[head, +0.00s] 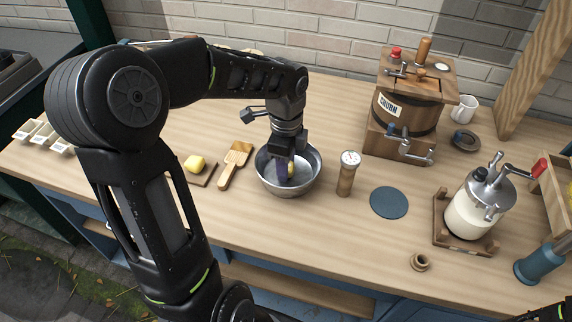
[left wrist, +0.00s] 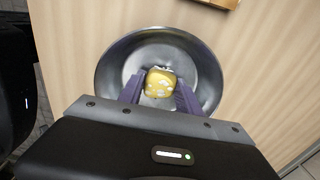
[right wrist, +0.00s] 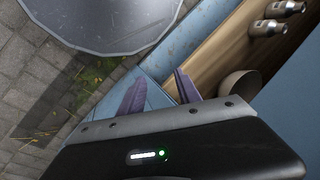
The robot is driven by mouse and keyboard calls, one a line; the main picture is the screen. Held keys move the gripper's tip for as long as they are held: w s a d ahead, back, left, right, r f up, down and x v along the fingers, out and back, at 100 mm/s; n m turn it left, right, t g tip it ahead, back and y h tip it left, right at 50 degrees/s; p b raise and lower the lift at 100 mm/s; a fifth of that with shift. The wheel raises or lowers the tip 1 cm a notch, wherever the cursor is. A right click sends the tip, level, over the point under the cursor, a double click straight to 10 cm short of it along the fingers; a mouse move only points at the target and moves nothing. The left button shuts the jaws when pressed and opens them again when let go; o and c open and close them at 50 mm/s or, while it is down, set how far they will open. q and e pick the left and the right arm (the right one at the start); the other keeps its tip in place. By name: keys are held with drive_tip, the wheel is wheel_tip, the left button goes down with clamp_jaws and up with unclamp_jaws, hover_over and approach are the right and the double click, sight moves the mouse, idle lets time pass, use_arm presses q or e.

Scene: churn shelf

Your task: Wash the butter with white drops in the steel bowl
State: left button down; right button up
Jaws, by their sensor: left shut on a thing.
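The steel bowl (head: 312,185) stands on the wooden bench; it also shows in the left wrist view (left wrist: 112,75). My left gripper (head: 285,172) reaches down into the bowl. Its purple fingers are shut on a yellow butter lump with white drops (left wrist: 160,82), held within the bowl's rim. Whether the butter touches the bowl's bottom I cannot tell. In the head view the fingers mostly hide this lump. Another yellow butter lump (head: 195,162) lies on a small board left of the bowl. My right gripper (right wrist: 160,92) is open and empty, away from the bowl.
A wooden paddle (head: 236,163) lies left of the bowl. A wooden cylinder with a dial (head: 347,175) stands close to its right. Beyond are a dark round mat (head: 389,202), the churn (head: 405,108) and a lidded jar (head: 474,207). The bench in front of the bowl is clear.

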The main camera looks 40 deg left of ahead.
use_arm(q)
drive_tip(key=shift+w+d, duration=0.1)
drive_tip(key=shift+d, duration=0.2)
drive_tip(key=shift+r, duration=0.1)
idle(0.6)
wheel_tip(320, 180, up, 3)
drive_tip(key=p, duration=0.2)
drive_tip(key=shift+p, duration=0.4)
drive_tip(key=shift+r+p, duration=1.8)
drive_tip(key=shift+r, duration=0.4)
wheel_tip(320, 180, up, 4)
drive_tip(key=p, duration=0.3)
